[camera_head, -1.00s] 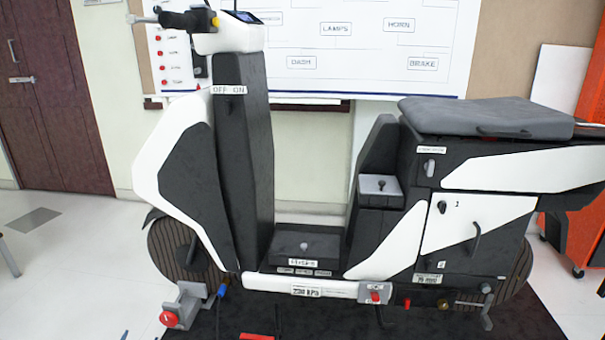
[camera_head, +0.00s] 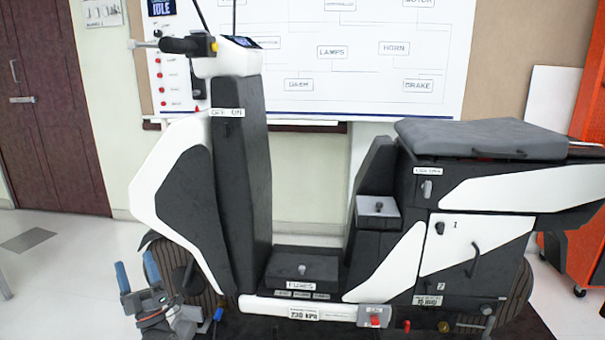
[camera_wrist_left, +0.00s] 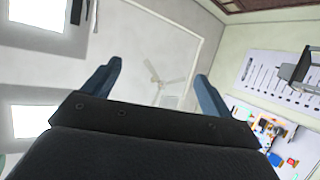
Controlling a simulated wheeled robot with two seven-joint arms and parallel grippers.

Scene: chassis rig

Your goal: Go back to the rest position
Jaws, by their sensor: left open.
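My left gripper (camera_head: 140,279) is at the lower left of the head view, in front of the scooter's front wheel (camera_head: 163,262). Its two blue fingers stand upright and apart, with nothing between them. In the left wrist view the open fingers (camera_wrist_left: 158,88) point up towards the ceiling and a ceiling fan (camera_wrist_left: 163,82). The white and black scooter rig (camera_head: 242,170) stands upright across the head view. The gripper hides part of the grey stand by the front wheel. My right gripper is not in view.
A white diagram board (camera_head: 345,60) hangs on the wall behind the scooter. A dark door (camera_head: 50,120) is at the left and an orange cabinet (camera_head: 585,190) at the right. The floor (camera_head: 75,250) left of the scooter is mostly clear.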

